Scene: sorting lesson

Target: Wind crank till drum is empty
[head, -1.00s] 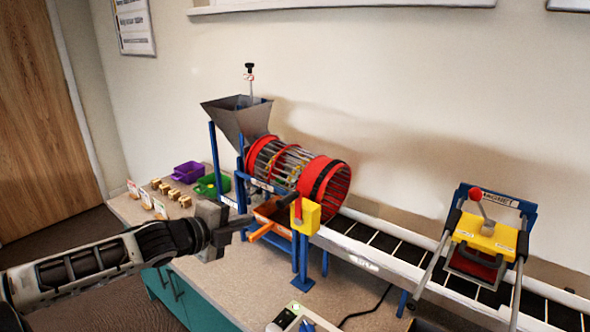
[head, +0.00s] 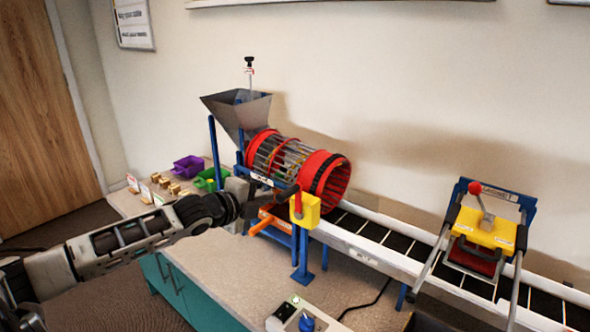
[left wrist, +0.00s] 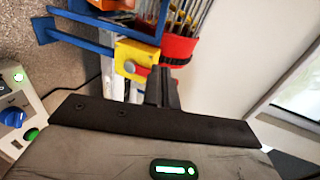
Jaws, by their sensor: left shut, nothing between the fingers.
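The drum (head: 322,178) is a barred cylinder with red rings, lying on its side on a blue frame. Small yellowish bits show between its bars; I cannot tell how many. A yellow block (head: 309,212) stands below its near end, and the red crank arm (head: 297,204) with a dark handle is in front of it. My left gripper (head: 272,185) is shut and empty, its fingertips close to the crank handle; I cannot tell if they touch. In the left wrist view the shut fingers (left wrist: 164,88) lie just beside the yellow block (left wrist: 136,58). My right gripper is out of view.
A grey hopper (head: 238,110) stands over the drum's far end. A conveyor (head: 385,240) runs right towards a yellow magnet unit (head: 485,232). A control box (head: 297,318) sits at the front edge. Purple (head: 187,166) and green bins stand at the back left.

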